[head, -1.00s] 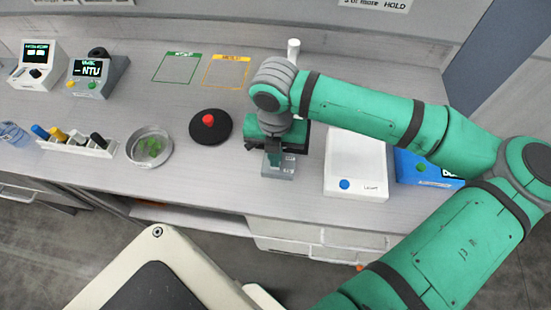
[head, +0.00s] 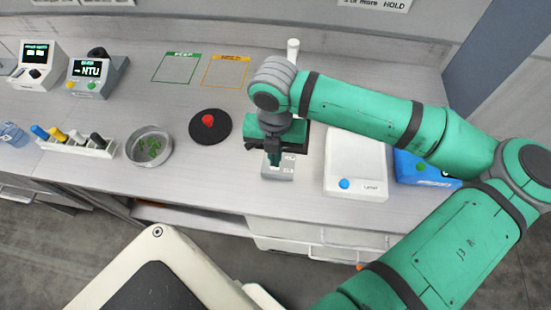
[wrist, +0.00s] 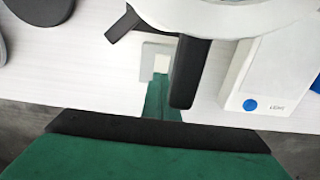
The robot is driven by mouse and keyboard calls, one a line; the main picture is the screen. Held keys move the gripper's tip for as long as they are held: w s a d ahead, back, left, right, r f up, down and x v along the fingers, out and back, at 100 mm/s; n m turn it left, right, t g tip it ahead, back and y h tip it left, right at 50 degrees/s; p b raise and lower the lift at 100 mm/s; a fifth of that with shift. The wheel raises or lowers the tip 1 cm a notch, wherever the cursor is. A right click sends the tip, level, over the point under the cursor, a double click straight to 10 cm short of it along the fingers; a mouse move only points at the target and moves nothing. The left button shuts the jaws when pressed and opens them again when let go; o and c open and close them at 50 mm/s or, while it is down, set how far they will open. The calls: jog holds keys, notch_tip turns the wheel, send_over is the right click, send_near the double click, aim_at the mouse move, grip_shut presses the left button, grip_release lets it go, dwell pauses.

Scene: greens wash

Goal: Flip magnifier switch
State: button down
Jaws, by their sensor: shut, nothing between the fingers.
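A small pale grey box (head: 284,174) with light markings, likely the magnifier's switch box, sits near the counter's front edge. My gripper (head: 273,158) is shut and empty, pointing down over the box's left part. In the wrist view, the shut green fingers (wrist: 161,92) reach to a pale square on a grey plate (wrist: 147,58). I cannot tell whether they touch it, and the fingers hide part of it. A white rounded rim (wrist: 215,20) with dark bars (wrist: 190,75) crosses the wrist view's top; it may be the magnifier. The switch's position is not readable.
A white box with a blue button (head: 355,160) and a blue box (head: 408,168) stand right. A black disc with a red knob (head: 208,121), a dish of greens (head: 150,146) and a marker rack (head: 78,146) stand left. A white post (head: 293,47) stands behind my wrist.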

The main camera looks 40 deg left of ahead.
notch_tip(320, 180, up, 6)
dwell(0.8)
jog(key=shift+w, duration=0.1)
dwell(0.4)
